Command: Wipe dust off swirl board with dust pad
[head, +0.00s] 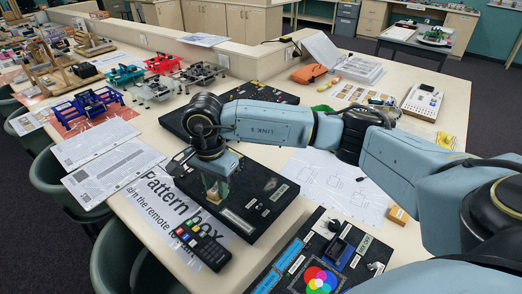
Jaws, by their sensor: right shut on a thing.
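My right gripper (212,180) comes in from the right and points down over the left part of a black board (262,206), which I take to be the swirl board. A small greenish-yellow thing, likely the dust pad (218,192), shows under the gripper, held at the board's surface. The gripper is shut on it; its fingers are partly hidden by my wrist. I cannot make out any dust or swirl on the board. Whether the pad touches the board is hard to tell. My left gripper is out of view.
A remote control (204,246) lies at the board's front left on a printed sheet. Another black board with coloured circles (322,280) is in front; a further black board (180,122) lies behind my arm. A small orange-tan box (398,215) sits at right.

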